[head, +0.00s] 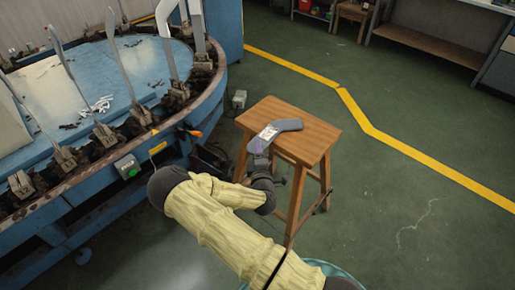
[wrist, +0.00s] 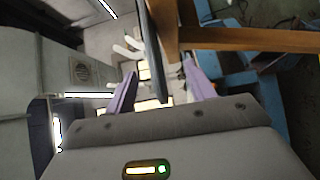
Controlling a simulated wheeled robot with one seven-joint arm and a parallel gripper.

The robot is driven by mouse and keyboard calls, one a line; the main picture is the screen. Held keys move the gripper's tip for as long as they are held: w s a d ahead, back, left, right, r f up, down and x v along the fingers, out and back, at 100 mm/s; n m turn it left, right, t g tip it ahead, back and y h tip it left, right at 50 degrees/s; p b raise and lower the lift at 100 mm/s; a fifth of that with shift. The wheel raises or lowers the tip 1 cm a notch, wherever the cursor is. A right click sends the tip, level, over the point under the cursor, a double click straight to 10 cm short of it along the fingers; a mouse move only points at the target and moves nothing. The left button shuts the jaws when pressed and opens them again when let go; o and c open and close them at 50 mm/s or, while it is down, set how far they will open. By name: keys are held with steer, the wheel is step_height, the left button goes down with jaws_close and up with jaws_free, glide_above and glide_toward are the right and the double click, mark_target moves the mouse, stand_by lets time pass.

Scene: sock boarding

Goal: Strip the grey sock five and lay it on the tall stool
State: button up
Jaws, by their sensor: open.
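The grey sock (head: 289,125) lies bent on the wooden top of the tall stool (head: 315,139), near its back left part. A whitish patch shows at the sock's near end. My gripper (head: 262,143) is at the stool's left edge, at that near end. In the wrist view my gripper (wrist: 160,72) has its two purple fingers spread apart. A dark, thin strip (wrist: 155,50), seen edge-on and probably the sock, runs between them without visibly touching either finger. The stool's wood (wrist: 250,40) shows just beyond. The sock's underside is hidden.
The blue round boarding machine (head: 170,105) with upright metal boards (head: 115,55) stands at the left, close to the stool. A small grey box (head: 239,99) is on the floor behind. Green floor (head: 420,130) with a yellow line is clear at the right.

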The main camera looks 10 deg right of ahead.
steer(key=s, duration=0.4)
steer(key=shift+a, duration=0.2)
stand_by(1.0)
